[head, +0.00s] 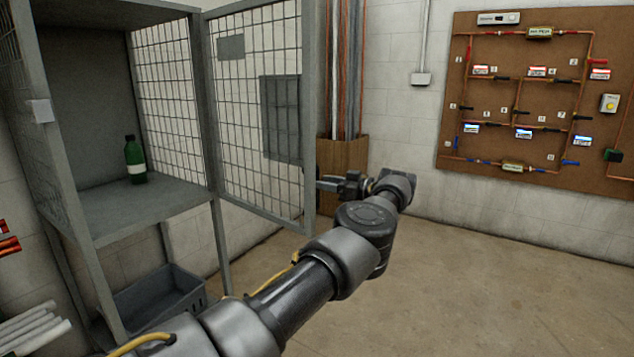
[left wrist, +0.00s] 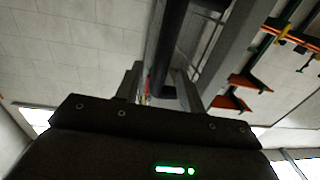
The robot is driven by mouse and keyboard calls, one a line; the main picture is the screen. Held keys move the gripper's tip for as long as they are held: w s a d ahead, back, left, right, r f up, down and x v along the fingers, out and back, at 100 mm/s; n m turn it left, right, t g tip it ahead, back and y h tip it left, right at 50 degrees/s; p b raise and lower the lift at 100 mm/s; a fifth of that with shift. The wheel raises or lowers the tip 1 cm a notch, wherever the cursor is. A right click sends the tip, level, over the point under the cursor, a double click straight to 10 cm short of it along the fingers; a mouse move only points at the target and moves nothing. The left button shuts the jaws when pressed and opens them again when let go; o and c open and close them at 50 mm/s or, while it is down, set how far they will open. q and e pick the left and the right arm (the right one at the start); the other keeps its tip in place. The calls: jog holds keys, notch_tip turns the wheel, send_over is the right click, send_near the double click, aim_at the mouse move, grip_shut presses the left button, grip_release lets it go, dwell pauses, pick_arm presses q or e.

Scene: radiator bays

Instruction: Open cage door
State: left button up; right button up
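The cage door (head: 310,110) is a grey frame with wire mesh and a small plate. It stands swung wide open to the right of the grey cage (head: 205,100). My left arm reaches across the front, and my left gripper (head: 326,183) is at the door's free edge, low down, partly hidden by the frame. In the left wrist view the two fingers (left wrist: 160,88) stand apart. A dark bar (left wrist: 172,40) shows beyond and between them; I cannot tell whether they touch it. My right gripper is not in view.
A green bottle (head: 135,160) stands on the cage shelf (head: 150,205). A grey crate (head: 160,295) sits below. A cardboard box (head: 345,155) with long pipes stands behind the gripper. A pipe board (head: 545,100) hangs at right. The floor (head: 480,270) at right is clear.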

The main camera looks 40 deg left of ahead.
pick_arm(q)
jog(key=v, duration=0.7)
dwell(0.4)
